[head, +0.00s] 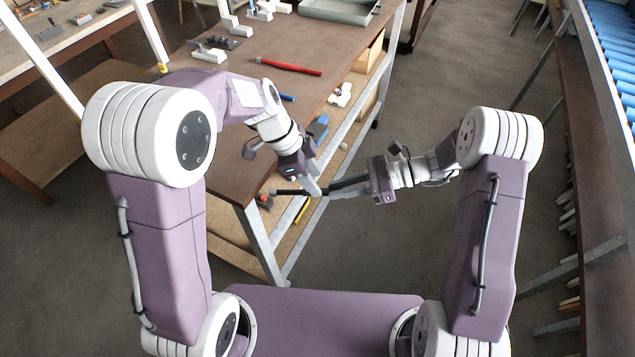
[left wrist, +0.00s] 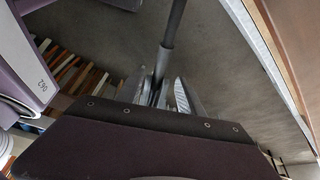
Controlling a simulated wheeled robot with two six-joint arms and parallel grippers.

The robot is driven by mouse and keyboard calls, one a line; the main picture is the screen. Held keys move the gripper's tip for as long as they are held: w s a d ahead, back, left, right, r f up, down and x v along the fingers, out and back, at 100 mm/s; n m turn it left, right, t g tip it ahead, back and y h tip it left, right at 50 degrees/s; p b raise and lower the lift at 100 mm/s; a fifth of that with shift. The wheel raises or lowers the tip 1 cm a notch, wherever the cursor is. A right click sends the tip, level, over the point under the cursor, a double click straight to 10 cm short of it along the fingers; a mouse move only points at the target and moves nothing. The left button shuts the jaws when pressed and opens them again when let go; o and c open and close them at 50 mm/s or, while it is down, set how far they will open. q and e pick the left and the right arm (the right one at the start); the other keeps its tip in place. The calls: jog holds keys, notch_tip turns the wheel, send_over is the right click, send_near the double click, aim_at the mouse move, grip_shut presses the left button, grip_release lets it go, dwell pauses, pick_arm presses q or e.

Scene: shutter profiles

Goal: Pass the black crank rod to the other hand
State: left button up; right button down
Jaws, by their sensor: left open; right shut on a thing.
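The black crank rod (head: 288,192) is held out level in the head view, its free end pointing left past my left gripper. My right gripper (head: 334,189) is shut on the rod's right part. My left gripper (head: 314,187) is open, reaching down at the rod from above. In the left wrist view the rod (left wrist: 174,28) runs down from the top edge to my left gripper's fingers (left wrist: 163,92) and appears to lie between them. The part between the fingers is partly hidden.
The brown workbench (head: 262,88) stands left of the hands, with a red rod (head: 291,66), white fixtures (head: 208,55) and a grey tray (head: 340,9) on it. Its lower shelf holds a blue box (head: 318,131). A roller conveyor (head: 612,50) is at right. Between them the floor is open.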

pick_arm(q)
jog(key=shift+x, duration=2)
grip_shut()
pick_arm(e)
jog(key=c, duration=1.2)
grip_release()
jog(key=shift+c, duration=0.2)
jog(key=shift+d, duration=0.1)
